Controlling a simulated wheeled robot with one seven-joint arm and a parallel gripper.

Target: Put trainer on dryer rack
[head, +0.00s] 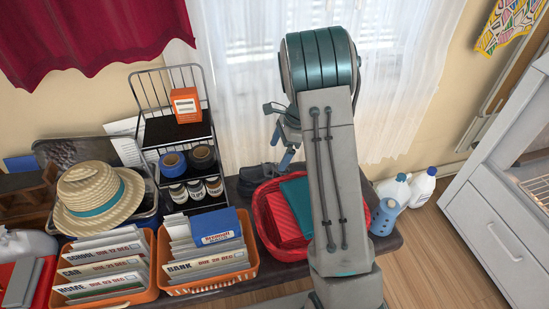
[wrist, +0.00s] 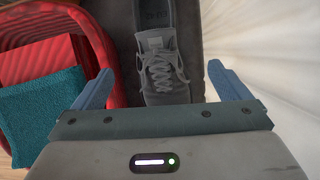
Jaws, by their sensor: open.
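A dark grey trainer (wrist: 162,50) with grey laces lies on the dark tabletop, between my fingers' lines in the wrist view. Its toe end is partly hidden by my gripper's body. In the head view a dark shoe (head: 255,176) shows beside the red basket, partly hidden. My gripper (wrist: 161,68) is open and empty, with a blue finger on each side of the trainer. In the head view my gripper (head: 283,150) is over the back of the table, partly covered by my arm. A wire rack (head: 537,187) shows inside the white appliance at the right; I cannot tell if it is the dryer rack.
A red basket (wrist: 108,62) with red and teal cloths stands close left of the trainer. A white curtain (wrist: 268,45) hangs close on the right. A black tiered stand (head: 178,128), orange letter trays (head: 207,283) and a straw hat (head: 100,196) crowd the table's left.

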